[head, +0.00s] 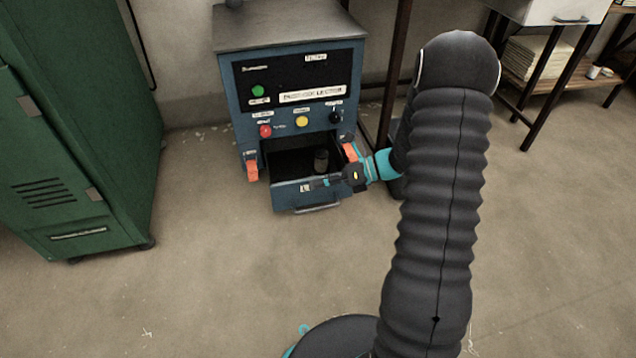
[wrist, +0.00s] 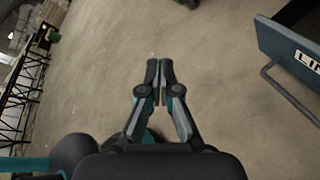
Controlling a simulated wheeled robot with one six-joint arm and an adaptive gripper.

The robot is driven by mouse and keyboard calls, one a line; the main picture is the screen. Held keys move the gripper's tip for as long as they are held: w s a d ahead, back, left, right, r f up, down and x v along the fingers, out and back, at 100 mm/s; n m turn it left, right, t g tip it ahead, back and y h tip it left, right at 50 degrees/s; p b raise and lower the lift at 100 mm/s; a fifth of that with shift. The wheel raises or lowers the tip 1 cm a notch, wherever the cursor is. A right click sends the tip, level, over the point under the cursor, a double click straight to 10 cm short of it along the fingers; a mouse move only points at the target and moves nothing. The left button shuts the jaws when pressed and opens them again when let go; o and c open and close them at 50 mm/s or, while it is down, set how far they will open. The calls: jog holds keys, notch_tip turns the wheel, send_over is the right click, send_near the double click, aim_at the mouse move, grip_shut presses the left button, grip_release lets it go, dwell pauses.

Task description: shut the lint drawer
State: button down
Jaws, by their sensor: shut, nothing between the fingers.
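The lint drawer (head: 296,197) is pulled out at the bottom of a blue machine (head: 239,115) in the head view. It has a blue front with a label and a bar handle (head: 318,208). A small dark jar-like object (head: 321,160) sits inside it. My gripper (head: 328,182) is shut and empty, and it appears over or just in front of the drawer front from the right. In the wrist view my gripper (wrist: 159,66) points at bare floor, with the drawer front (wrist: 290,45) and its handle (wrist: 285,90) apart to the right.
Orange latches (head: 252,170) flank the drawer opening. A green cabinet (head: 75,130) stands at the left. A table with a white drawer (head: 545,12) and a shelf with stacked paper (head: 535,58) are at the back right. The floor (head: 240,270) before the machine is clear.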

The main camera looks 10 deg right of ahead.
jog(key=w+d+f+m+t+y+p, duration=0.1)
jog(key=w+d+f+m+t, duration=0.35)
jog(key=f+m, duration=0.3)
jog(key=m+t+h+p, duration=0.1)
jog(key=m+t+h, duration=0.1)
jog(key=m+t, duration=0.6)
send_near(305, 182)
jog(key=w+a, duration=0.1)
jog(key=w+r+m+g, duration=0.1)
jog(key=w+a+r+g, duration=0.1)
jog(key=shift+w+a+m+g, duration=0.25)
jog(key=shift+w+a, duration=0.05)
jog(key=shift+w, duration=0.55)
